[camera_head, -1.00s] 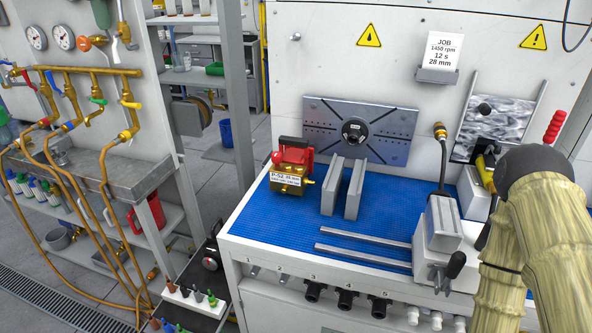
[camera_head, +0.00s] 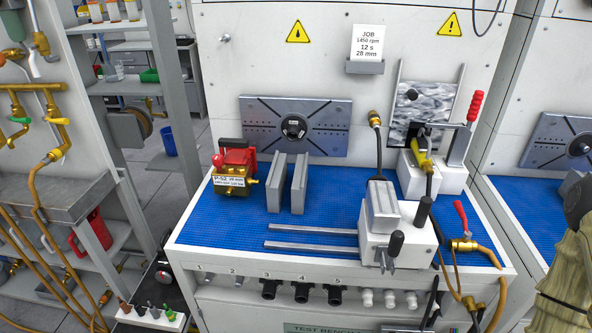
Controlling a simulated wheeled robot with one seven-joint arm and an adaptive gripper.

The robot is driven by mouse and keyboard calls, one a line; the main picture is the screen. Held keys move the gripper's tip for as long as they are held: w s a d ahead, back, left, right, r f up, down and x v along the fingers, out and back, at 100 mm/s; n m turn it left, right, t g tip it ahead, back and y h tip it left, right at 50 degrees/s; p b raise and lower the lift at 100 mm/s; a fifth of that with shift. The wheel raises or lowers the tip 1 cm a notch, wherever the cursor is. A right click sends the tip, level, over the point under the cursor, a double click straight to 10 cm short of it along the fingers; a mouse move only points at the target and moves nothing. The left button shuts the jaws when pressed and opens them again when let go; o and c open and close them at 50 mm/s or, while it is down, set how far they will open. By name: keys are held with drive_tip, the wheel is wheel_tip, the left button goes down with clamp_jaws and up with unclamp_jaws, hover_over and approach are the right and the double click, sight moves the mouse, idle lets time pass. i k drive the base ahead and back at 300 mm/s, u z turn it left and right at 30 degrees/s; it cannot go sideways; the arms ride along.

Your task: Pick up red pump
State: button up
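The red pump (camera_head: 236,168) stands on the left part of the blue mat of the test bench. It has a red body with a black handle on top, a brass base and a white label reading P-S2. Two upright grey plates stand just to its right. My arm shows only as a pale covered link at the lower right edge, far from the pump. My gripper is outside the picture. Nothing touches the pump from my side.
The blue mat (camera_head: 335,212) has free room in its middle. Two grey rails (camera_head: 310,237) and a grey clamp block (camera_head: 385,220) lie at the front right. A slotted plate (camera_head: 296,127) is on the back wall. Shelves (camera_head: 130,90) and a pipe rack stand at the left.

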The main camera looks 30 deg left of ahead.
sight(236, 178)
drive_tip(key=z, duration=0.7)
drive_tip(key=k, duration=1.55)
drive_tip(key=u, duration=1.85)
drive_tip(key=i, duration=0.85)
drive_tip(key=u, duration=0.05)
